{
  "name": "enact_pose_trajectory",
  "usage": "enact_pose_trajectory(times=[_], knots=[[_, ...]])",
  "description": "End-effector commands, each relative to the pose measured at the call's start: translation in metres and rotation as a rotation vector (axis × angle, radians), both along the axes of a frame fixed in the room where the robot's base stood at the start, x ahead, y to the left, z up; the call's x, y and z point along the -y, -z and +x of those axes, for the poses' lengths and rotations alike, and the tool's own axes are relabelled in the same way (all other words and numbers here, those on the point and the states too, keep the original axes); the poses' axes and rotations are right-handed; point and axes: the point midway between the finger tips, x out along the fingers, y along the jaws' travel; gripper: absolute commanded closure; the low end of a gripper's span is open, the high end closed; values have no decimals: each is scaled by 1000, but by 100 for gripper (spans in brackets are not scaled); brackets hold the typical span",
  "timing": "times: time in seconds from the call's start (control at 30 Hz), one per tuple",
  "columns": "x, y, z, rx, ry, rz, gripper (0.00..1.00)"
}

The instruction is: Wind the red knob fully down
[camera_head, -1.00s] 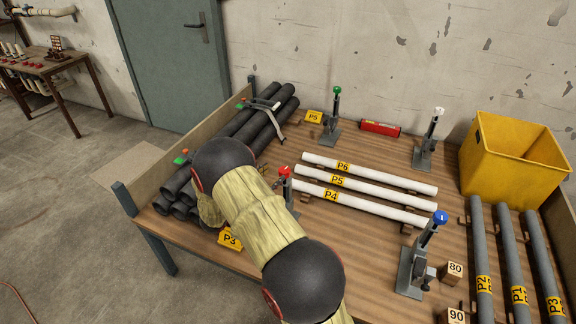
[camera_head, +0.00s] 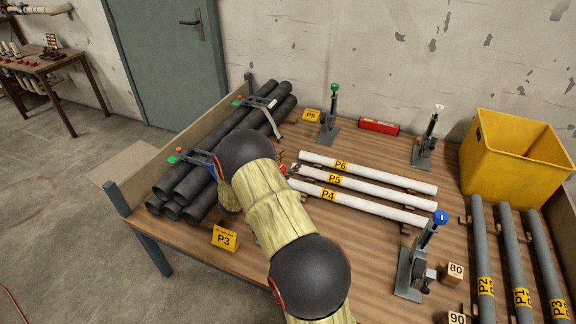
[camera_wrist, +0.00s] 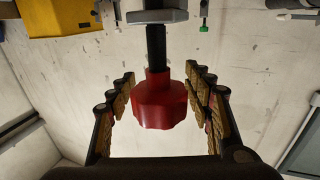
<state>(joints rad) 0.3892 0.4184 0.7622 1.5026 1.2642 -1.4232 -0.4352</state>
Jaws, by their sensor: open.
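The red knob (camera_wrist: 160,101) sits at the end of a dark threaded stem in the wrist view. It lies between the two fingers of my gripper (camera_wrist: 163,82). The fingers are open, with a visible gap on each side of the knob. The stem runs into a grey clamp part (camera_wrist: 157,16) at the top of that view. In the head view only a small bit of the red knob (camera_head: 282,170) shows beside my arm, left of the white pipes. My arm hides most of its stand and my gripper there.
White pipes (camera_head: 365,184) lie just right of the knob. Strapped dark pipes (camera_head: 215,158) lie to the left. Stands with a green knob (camera_head: 334,87), a white knob (camera_head: 435,109) and a blue knob (camera_head: 440,217) rise nearby. A yellow bin (camera_head: 508,160) stands at the right.

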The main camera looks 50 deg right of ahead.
Motion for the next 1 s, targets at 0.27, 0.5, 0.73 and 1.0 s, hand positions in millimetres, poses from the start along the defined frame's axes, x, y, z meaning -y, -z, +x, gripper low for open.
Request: enact_pose_trajectory(times=[0.27, 0.5, 0.73, 1.0], knots=[[2, -1, 0, 0, -1, 0, 49], [2, 0, 0, 0, -1, 0, 61], [2, 0, 0, 0, -1, 0, 74], [2, 0, 0, 0, -1, 0, 90]])
